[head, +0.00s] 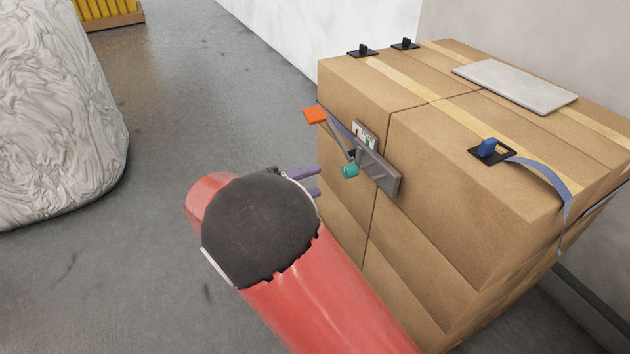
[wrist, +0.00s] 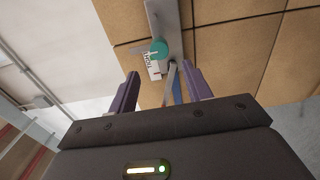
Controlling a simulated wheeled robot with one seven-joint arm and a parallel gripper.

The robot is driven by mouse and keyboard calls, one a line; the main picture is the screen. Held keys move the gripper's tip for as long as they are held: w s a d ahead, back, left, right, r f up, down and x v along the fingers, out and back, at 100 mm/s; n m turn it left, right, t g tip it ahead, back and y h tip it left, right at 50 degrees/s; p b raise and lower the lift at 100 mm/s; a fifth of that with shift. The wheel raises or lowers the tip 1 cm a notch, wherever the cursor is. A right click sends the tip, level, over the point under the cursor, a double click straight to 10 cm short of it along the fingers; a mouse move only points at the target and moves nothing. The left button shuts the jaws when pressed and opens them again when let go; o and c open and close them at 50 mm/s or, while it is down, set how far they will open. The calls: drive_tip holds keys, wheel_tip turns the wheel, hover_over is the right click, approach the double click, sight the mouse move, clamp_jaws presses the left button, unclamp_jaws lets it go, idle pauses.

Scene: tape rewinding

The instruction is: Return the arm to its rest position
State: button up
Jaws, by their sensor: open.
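My arm is red with a dark round cap in the head view, and it reaches toward the front of the stacked cardboard boxes (head: 440,150). My gripper (head: 318,181) shows its purple fingers just left of the boxes. In the wrist view my gripper (wrist: 163,85) is open, with its two purple fingers apart and no object held between them. A grey metal device (head: 378,172) with a teal knob (head: 350,170) and an orange-ended lever (head: 315,116) is on the box front. The teal knob also shows in the wrist view (wrist: 159,50), beyond the fingertips.
A blue strap (head: 545,168) runs over the boxes from a black buckle (head: 491,151). A flat grey panel (head: 515,86) lies on top. A wrapped white bulk (head: 55,110) stands at the left. Grey floor (head: 185,100) between it and the boxes is clear.

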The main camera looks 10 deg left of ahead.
idle(0.3)
drive_tip(key=s+d+r+m+g+y, duration=0.1)
drive_tip(key=s+d+m+g+y, duration=0.2)
drive_tip(key=d, duration=0.6)
drive_tip(key=s+d+r+g+y, duration=0.25)
drive_tip(key=d+g, duration=0.25)
drive_tip(key=d, duration=0.5)
drive_tip(key=s+d+r+m+t+y, duration=0.1)
drive_tip(key=s+y, duration=0.3)
drive_tip(key=s, duration=0.4)
drive_tip(key=s+d+r+m+t+y, duration=0.1)
drive_tip(key=s+d+m+t+y, duration=0.1)
drive_tip(key=s, duration=0.6)
drive_tip(key=d+m+y, duration=0.1)
drive_tip(key=d+y, duration=0.1)
drive_tip(key=y, duration=0.1)
drive_tip(key=shift+r+t, duration=0.2)
drive_tip(key=shift+t, duration=0.1)
